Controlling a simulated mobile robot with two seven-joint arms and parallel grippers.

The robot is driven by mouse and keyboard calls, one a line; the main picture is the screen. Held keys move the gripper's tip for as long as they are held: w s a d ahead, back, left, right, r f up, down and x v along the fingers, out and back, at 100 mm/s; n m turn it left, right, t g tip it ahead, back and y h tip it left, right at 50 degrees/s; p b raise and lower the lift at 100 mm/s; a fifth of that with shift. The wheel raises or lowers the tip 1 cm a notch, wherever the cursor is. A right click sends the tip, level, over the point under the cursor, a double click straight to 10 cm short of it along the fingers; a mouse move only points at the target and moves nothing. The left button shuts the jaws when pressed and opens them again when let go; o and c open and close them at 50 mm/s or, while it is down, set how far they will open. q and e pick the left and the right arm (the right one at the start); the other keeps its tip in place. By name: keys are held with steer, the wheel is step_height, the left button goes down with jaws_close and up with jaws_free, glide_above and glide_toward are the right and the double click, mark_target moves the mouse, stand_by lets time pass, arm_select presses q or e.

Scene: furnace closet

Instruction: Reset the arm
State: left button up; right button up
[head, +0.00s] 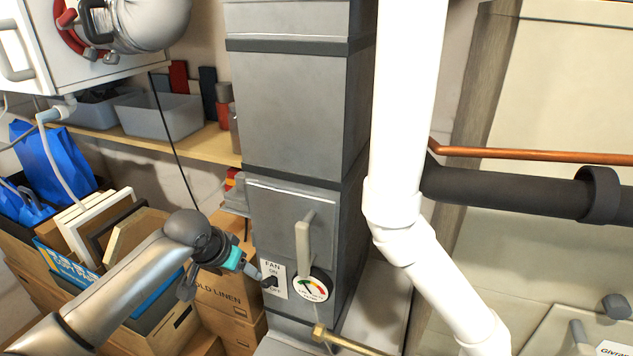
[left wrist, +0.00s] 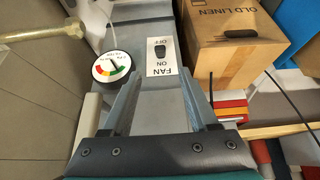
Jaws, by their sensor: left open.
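My left gripper (head: 252,270) is at the front of a grey metal duct cabinet, just left of a white FAN ON/OFF plate (head: 279,290) with a black switch (head: 269,282). In the left wrist view its two fingers (left wrist: 163,80) are spread with nothing between them. The plate (left wrist: 160,68) and switch (left wrist: 161,52) appear just beyond the fingertips there, seen upside down. I cannot tell whether the fingers touch the switch or which way it is set. My right gripper is not in view.
A round gauge (head: 311,289) and a pale door handle (head: 303,243) are right of the plate. A brass pipe (head: 345,343) juts out below. A white pipe (head: 400,120) stands to the right. Cardboard boxes (head: 225,300) and frames crowd the left, under a shelf (head: 195,148).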

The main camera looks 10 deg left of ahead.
arm_select(q)
steer(key=s+d+f+m+g, duration=0.1)
steer(key=s+d+f, duration=0.2)
steer(key=s+d, duration=0.3)
steer(key=s+d+f+m, duration=0.1)
steer(key=s+d+f, duration=0.35)
steer(key=s, duration=0.25)
steer(key=s+d+r+n+g, duration=0.1)
steer(key=s+r+n, duration=0.1)
steer(key=s, duration=1.2)
step_height(320, 180, down, 33)
steer(key=s+g+b, duration=0.2)
steer(key=s+b, duration=0.1)
steer(key=b, duration=0.7)
steer(key=s+a+f+b, duration=0.1)
steer(key=s+f+b, duration=0.3)
steer(key=s+f, duration=0.3)
steer(key=s+a+f+b, duration=0.1)
steer(key=s+f+b, duration=0.3)
steer(key=f, duration=1)
steer(key=s, duration=0.3)
steer(key=shift+s+a+m+g+y, duration=0.25)
steer(key=shift+a+m+g+y, duration=0.1)
steer(key=shift+m+g+y, duration=0.05)
